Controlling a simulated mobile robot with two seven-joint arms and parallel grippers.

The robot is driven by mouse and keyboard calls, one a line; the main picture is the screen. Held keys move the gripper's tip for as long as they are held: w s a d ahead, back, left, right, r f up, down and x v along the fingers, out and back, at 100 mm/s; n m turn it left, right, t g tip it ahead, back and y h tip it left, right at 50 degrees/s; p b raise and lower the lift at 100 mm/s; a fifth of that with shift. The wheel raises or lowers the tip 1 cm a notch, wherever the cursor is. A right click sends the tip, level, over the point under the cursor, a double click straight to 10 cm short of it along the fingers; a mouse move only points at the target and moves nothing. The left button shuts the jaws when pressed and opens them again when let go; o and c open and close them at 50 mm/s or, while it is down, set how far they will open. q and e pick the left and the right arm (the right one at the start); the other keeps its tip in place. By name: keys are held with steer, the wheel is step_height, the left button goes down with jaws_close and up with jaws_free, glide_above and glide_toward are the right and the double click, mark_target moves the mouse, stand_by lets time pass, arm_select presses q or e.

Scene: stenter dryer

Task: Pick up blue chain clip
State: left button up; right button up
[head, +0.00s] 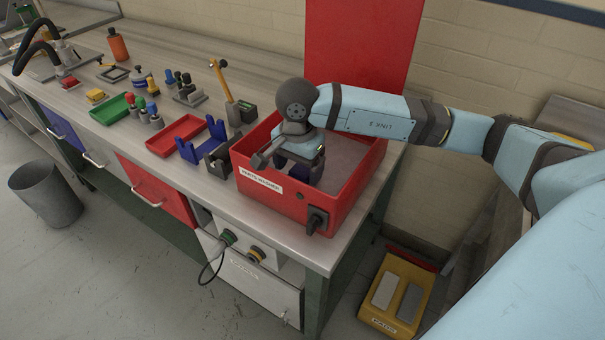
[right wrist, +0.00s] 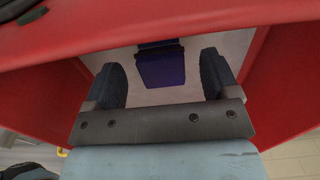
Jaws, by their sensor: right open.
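A dark blue block (right wrist: 162,68), which looks like the blue chain clip, lies on the pale floor of the red bin. In the head view a small dark blue patch of it (head: 300,178) shows below my right gripper (head: 303,168); the gripper hides most of it. My right gripper reaches down into the bin. In the right wrist view its open fingers (right wrist: 161,80) stand apart on either side of the blue block's near end, with nothing held. I cannot tell how far the fingertips are above the floor. My left gripper is not in view.
The red bin (head: 267,199) has raised walls close around my right gripper. A blue bracket (head: 187,153) and a dark grey one stand left of it on the bench, near a red tray (head: 161,143) and a green tray (head: 97,113). A tall red panel (head: 350,45) stands behind.

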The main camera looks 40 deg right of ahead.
step_height(320, 180, down, 3)
steer(key=shift+d+r, duration=0.1)
steer(key=c, duration=1.2)
